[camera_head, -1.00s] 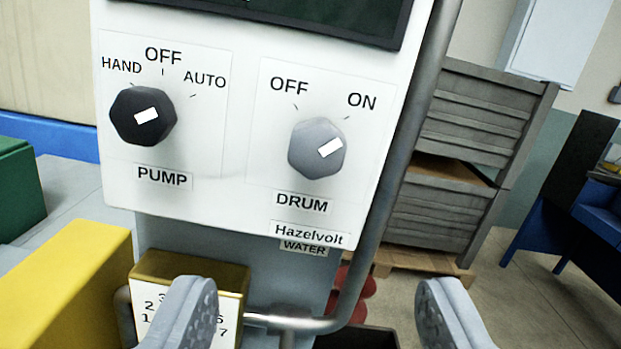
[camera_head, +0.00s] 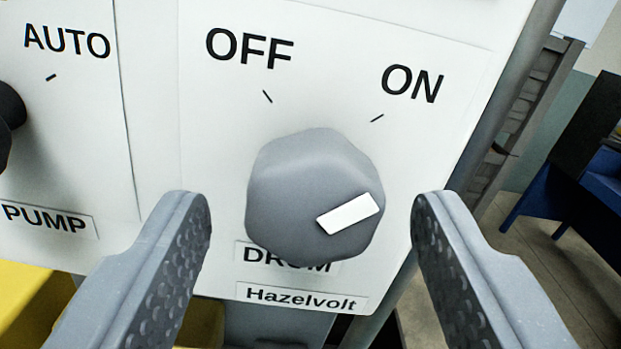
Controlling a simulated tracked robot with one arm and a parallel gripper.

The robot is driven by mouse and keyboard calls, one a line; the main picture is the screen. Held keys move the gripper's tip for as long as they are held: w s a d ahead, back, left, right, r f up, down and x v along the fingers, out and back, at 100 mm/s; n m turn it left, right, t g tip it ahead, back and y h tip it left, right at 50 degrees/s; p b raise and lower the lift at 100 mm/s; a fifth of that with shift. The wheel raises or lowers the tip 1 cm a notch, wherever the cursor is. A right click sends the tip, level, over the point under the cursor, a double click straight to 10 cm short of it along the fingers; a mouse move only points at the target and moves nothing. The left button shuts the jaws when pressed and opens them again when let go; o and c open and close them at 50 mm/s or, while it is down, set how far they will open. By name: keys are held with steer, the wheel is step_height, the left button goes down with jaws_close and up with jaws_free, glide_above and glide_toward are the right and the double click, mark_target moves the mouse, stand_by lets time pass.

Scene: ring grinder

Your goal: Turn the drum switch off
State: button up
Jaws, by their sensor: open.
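The drum switch (camera_head: 300,185) is a grey faceted knob on the white control panel (camera_head: 215,130). Its white pointer mark (camera_head: 349,214) slants up to the right, toward the ON tick. The OFF label (camera_head: 248,48) is above the knob to the left, and the ON label (camera_head: 412,83) is above to the right. The knob partly hides the DRUM label below it. My gripper (camera_head: 311,215) is open, with one finger to the left of the knob and one to the right. Gaps show between the fingers and the knob in the picture.
The black pump knob (camera_head: 8,115) is at the left edge, partly cut off. A grey pipe (camera_head: 515,85) runs along the panel's right side. Grey stacked crates (camera_head: 535,90) and a blue thing (camera_head: 590,180) stand farther right. A yellow surface (camera_head: 35,305) is low at left.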

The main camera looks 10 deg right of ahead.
steer(key=shift+w, duration=0.35)
steer(key=c, duration=1)
